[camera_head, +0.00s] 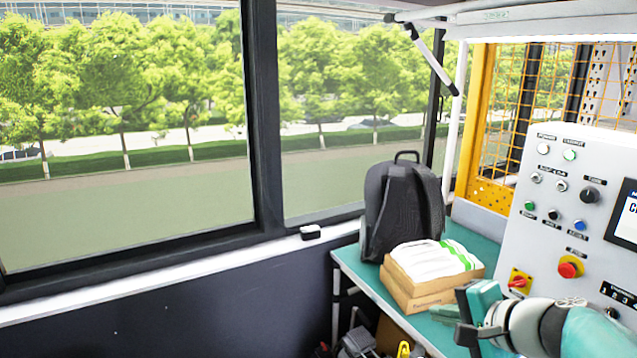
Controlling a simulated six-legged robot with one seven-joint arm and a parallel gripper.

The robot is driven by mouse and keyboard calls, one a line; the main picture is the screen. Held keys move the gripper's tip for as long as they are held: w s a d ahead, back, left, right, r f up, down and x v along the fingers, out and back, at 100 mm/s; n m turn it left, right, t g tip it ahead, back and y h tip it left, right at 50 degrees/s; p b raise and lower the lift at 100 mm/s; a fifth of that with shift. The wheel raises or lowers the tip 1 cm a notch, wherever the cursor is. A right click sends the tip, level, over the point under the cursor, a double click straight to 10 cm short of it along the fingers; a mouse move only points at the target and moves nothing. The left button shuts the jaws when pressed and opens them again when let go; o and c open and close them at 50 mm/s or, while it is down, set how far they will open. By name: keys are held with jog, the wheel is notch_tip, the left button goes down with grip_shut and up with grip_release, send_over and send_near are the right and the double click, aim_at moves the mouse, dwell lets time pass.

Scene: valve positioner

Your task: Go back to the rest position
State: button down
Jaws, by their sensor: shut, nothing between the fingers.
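My gripper (460,317) is at the lower right, at the end of my white and teal arm, which comes in from the right edge. It is shut and holds nothing. It is in front of the teal bench (462,236), to the right of a cardboard box, and left of the control panel. The white control panel (540,215) stands at the right with buttons, knobs, a screen and a red emergency button (569,267). A red and yellow rotary switch (519,282) is low on the panel, close above my arm. My arm hides part of the panel's lower edge.
A dark backpack (400,210) stands on the bench by the window. The cardboard box (412,292) holds white and green cloth. A yellow mesh guard (500,100) stands behind the panel. Tools lie under the bench. Open space lies left of the bench.

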jog(key=s+a+f+n+g+h, duration=0.2)
jog(key=s+a+n, duration=0.1)
jog(key=s+n, duration=0.3)
jog(key=s+a+f+n+g+h, duration=0.3)
jog(key=s+n, duration=0.3)
jog(key=s, duration=0.1)
jog(key=shift+a+f+n, duration=0.15)
jog(key=shift+n, duration=0.15)
jog(key=shift+d, duration=0.2)
